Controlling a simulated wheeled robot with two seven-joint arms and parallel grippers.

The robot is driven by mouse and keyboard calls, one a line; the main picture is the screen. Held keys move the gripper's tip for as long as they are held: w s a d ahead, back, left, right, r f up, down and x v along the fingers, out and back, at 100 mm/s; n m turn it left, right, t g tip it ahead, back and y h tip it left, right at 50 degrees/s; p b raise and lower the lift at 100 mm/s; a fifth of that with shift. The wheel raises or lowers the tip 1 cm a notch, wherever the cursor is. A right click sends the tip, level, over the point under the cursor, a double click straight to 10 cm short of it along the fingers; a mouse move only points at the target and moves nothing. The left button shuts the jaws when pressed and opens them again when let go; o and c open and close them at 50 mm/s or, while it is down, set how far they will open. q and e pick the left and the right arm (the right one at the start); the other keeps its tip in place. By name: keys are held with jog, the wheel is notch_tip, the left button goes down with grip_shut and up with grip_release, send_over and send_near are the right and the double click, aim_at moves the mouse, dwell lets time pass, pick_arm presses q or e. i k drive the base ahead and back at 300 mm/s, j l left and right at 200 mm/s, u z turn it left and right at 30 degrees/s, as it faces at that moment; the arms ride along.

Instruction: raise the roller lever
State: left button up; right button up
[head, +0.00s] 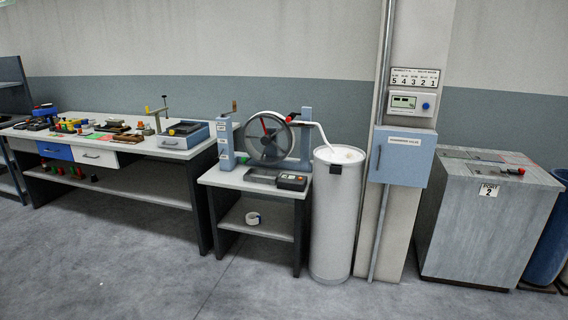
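A bench machine with a large dark wheel (270,138) and blue-grey uprights stands on the small table right of the centre-left. A short light handle with a red end (290,117) shows at the wheel's upper right, and a red piece (264,126) shows on its face. A small upright lever (234,106) stands above the blue-grey post (225,145) at the machine's left. No label tells which of these is the roller lever, and I cannot tell whether it is raised. Neither of my grippers is in view.
A tall white can (332,225) stands close right. A long cluttered bench (165,153) is left. The front floor is clear.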

aim_at(292, 115)
jog(key=i, duration=1.2)
jog(key=i+z, duration=0.25)
jog(key=i, duration=0.25)
jog(key=i+j+z, duration=0.1)
jog(key=i+z, duration=0.15)
jog(key=i, duration=0.2)
jog(key=i+j+z, duration=0.25)
jog(key=i, duration=0.2)
jog(key=i+j+z, duration=0.25)
jog(key=i, duration=0.2)
